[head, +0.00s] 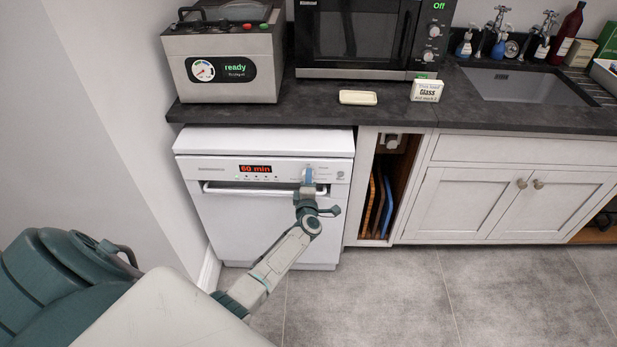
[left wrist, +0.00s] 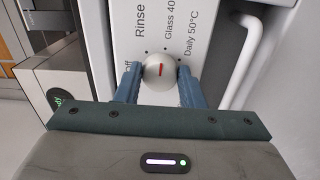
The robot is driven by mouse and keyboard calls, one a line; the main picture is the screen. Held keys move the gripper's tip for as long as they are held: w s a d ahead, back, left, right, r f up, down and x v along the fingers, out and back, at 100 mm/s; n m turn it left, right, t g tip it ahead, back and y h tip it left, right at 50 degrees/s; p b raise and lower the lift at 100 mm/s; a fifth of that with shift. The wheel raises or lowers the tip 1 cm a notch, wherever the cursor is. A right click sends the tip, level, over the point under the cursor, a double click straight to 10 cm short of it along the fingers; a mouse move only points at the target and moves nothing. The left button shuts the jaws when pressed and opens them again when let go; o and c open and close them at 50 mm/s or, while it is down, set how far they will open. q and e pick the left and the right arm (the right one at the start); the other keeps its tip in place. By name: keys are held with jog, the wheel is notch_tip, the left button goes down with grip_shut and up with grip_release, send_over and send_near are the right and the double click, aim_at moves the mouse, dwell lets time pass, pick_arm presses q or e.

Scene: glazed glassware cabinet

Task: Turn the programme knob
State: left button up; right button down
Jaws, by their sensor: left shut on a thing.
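The white dishwasher (head: 262,195) stands under the counter, with a red "60 min" display (head: 255,169) on its panel. The programme knob (left wrist: 160,71) is round and white with a red mark, and shows in the left wrist view between my gripper's fingers. Labels around it read Rinse, Glass 40 and Daily 50°C, with a partly hidden one ending in "ff". My left gripper (left wrist: 160,84) is shut on the knob, one blue finger on each side. In the head view the left gripper (head: 308,177) is at the panel's right part and hides the knob. My right gripper is not in view.
A white bar handle (head: 225,190) runs across the dishwasher door just below the panel. A machine reading "ready" (head: 222,60), a microwave (head: 365,38), a small dish (head: 358,98) and a "Glass" card (head: 426,91) stand on the counter. The floor (head: 400,290) is clear.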

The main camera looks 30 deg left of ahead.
pick_arm(q)
jog(key=shift+m+p, duration=0.3)
jog(key=shift+m, duration=0.4)
jog(key=o, duration=1)
jog(key=v, duration=1)
jog(key=shift+s+d+f, duration=0.1)
jog(key=shift+s+d, duration=0.15)
jog(key=shift+d, duration=0.05)
jog(key=shift+m, duration=0.3)
